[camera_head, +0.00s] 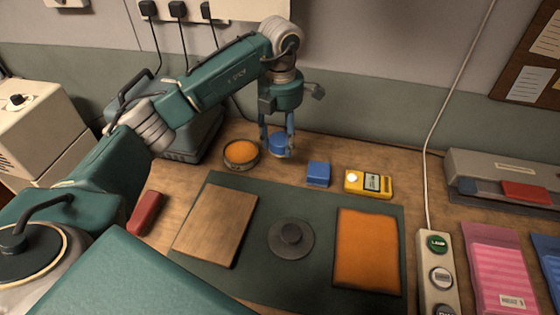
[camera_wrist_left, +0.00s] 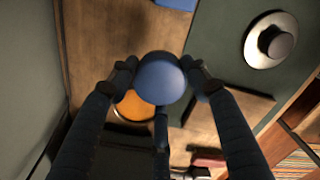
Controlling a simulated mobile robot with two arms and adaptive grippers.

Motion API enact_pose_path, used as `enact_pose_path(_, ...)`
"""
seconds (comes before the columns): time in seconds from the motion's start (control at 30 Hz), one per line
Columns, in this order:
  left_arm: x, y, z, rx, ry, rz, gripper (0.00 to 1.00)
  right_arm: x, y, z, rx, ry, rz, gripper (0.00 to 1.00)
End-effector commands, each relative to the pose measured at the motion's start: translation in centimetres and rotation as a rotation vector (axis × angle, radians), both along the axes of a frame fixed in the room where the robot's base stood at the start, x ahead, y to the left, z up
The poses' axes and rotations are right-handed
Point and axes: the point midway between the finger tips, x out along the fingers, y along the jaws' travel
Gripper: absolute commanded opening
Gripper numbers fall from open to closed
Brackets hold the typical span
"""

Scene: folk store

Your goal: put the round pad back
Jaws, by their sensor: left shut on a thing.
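My left gripper (camera_head: 277,150) points down at the back of the wooden table. It is shut on a smooth blue round thing (camera_head: 281,142), which I take to be the round pad. The blue round pad also shows between the fingers in the left wrist view (camera_wrist_left: 160,78). I cannot tell whether it touches the table. A low round tin (camera_head: 241,164) with an orange round top (camera_head: 240,151) stands just left of the gripper. The tin's orange top is partly hidden by the blue pad and fingers in the left wrist view (camera_wrist_left: 132,105). My right gripper is not in view.
A blue block (camera_head: 318,174) and a yellow meter (camera_head: 368,184) stand right of the gripper. A green mat (camera_head: 310,214) holds a wooden board (camera_head: 216,224), a grey knobbed disc (camera_head: 291,238) and an orange sheet (camera_head: 368,248). A red thing (camera_head: 146,213) lies at left.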

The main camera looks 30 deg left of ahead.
Motion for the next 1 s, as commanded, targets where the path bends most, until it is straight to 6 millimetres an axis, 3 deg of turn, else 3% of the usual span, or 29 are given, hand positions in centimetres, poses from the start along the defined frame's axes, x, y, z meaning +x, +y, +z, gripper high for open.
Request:
enact_pose_path(0.13, -0.1, 0.0, -3.1, 0.001, 0.003, 0.001, 0.27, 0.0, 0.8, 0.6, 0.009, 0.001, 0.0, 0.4)
enact_pose_path(0.33, 0.0, 0.0, -4.8, 0.0, 0.0, 0.0, 0.27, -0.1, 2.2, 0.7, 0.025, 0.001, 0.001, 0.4)
enact_pose_path(0.63, -0.1, -0.1, -8.6, -0.001, 0.003, -0.001, 0.27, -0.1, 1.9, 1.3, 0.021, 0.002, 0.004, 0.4)
enact_pose_path(1.0, 0.0, 0.0, -9.3, 0.001, -0.001, -0.001, 0.27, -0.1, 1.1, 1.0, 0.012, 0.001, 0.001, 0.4)
